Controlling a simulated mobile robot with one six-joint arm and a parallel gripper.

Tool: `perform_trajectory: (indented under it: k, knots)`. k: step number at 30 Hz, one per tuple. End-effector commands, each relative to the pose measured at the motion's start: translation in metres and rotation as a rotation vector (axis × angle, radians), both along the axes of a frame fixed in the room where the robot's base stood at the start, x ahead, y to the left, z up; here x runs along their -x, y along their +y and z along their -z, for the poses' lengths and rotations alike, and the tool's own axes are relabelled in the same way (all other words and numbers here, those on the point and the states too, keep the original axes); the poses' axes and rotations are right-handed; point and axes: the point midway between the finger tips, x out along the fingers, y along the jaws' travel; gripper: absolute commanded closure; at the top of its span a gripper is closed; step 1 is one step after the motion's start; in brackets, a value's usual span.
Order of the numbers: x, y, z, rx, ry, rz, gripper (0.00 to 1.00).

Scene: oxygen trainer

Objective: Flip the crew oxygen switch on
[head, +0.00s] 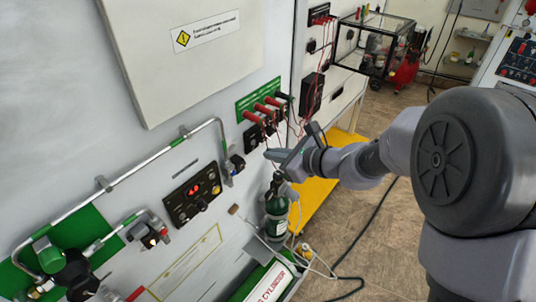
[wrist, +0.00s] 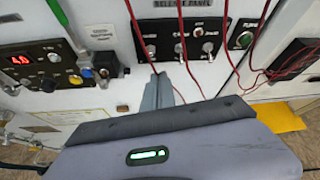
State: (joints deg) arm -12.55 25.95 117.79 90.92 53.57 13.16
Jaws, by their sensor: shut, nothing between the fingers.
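A black panel with several metal toggle switches (wrist: 180,47) is in the upper middle of the wrist view. Its lettering is partly cut off, and I cannot tell which switch is the crew oxygen one. In the head view the same panel (head: 254,136) sits below a green plate, partly behind red plugs. My gripper (head: 270,155) is shut and empty, in front of the wall just below this panel. In the wrist view my gripper's fingers (wrist: 158,92) point up toward the panel's lower edge; contact cannot be told.
Red cables (wrist: 184,45) hang across the panel. A black panel with a red display (head: 193,192) is to the left. A green cylinder (head: 277,215) stands below my gripper. A metal pipe (head: 150,173) runs along the wall. A yellow surface (head: 312,197) is lower right.

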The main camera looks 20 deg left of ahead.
Motion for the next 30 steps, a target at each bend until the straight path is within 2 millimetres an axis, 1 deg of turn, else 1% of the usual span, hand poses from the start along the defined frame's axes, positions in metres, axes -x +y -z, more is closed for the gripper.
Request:
perform_trajectory:
  k: [1,3,6,12,15,19,30]
  knots:
    - [-0.004,-0.006,0.022,0.003,0.003,0.002,1.0]
    - [0.002,-0.018,-0.001,0.003,0.0,0.001,1.0]
    - [0.011,-0.034,-0.02,0.005,0.0,0.001,1.0]
    - [0.025,-0.059,-0.047,0.006,0.003,0.0,1.0]
    - [0.029,-0.066,-0.053,0.006,0.004,-0.001,1.0]
    - [0.031,-0.069,-0.056,0.007,0.005,-0.002,1.0]
    - [0.031,-0.069,-0.055,0.007,0.006,-0.002,1.0]
